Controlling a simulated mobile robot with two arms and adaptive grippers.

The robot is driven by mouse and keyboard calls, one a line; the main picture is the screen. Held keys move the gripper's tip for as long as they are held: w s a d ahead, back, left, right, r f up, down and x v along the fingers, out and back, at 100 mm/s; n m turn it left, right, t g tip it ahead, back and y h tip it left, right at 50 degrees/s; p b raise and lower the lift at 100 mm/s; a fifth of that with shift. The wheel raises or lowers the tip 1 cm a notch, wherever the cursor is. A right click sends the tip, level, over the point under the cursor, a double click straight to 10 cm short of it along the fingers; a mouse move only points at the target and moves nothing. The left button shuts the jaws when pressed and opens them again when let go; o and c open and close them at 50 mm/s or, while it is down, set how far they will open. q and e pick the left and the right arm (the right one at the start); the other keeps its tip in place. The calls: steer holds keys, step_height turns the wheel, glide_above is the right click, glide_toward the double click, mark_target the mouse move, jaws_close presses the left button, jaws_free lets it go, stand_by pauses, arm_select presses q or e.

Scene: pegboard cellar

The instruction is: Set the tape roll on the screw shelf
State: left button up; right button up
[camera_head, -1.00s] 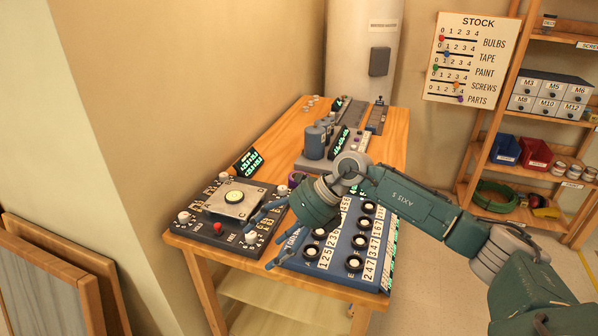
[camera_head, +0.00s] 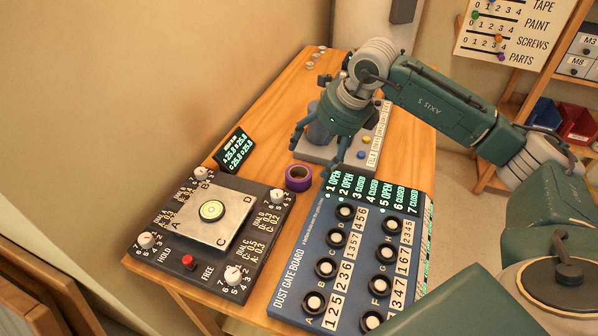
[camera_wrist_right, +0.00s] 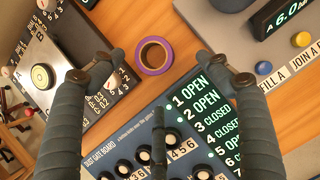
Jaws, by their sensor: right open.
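The purple tape roll (camera_head: 298,184) lies flat on the wooden bench, between the square dial panel and the dust gate board. In the right wrist view the tape roll (camera_wrist_right: 141,62) shows its round hole and lies a little ahead of the fingers. My right gripper (camera_head: 317,152) is open and empty, above the bench just behind and right of the roll, not touching it. The wrist view shows its fingers (camera_wrist_right: 165,64) spread apart. The shelf unit (camera_head: 527,72) with screw drawers (camera_head: 580,57) is cut off at the right edge. My left gripper is out of view.
The dial panel (camera_head: 165,232) stands left of the roll, the dust gate board (camera_head: 322,240) to its right. A small display (camera_head: 235,150) is behind. A grey machine base (camera_head: 312,148) sits beneath my right gripper. Red and blue bins (camera_head: 578,122) are on a lower shelf.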

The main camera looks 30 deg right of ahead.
mark_target(301, 171)
steer(key=b+x, duration=0.2)
steer(key=x, duration=0.2)
steer(key=shift+s+a+f, duration=0.1)
steer(key=shift+s+a, duration=0.1)
steer(key=shift+w+a+f, duration=0.15)
steer(key=shift+w+f, duration=0.15)
steer(key=shift+f, duration=0.2)
steer(key=b+x, duration=0.1)
steer(key=x, duration=0.1)
steer(key=b+x, duration=0.1)
steer(key=x, duration=0.1)
steer(key=shift+a+f, duration=0.15)
steer(key=shift+a, duration=0.25)
steer(key=shift+c, duration=0.7)
steer(key=shift+w, duration=0.1)
steer(key=c, duration=1.2)
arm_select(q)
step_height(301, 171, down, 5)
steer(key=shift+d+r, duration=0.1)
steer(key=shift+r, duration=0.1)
arm_select(e)
steer(key=shift+o, duration=0.2)
steer(key=shift+d, duration=0.1)
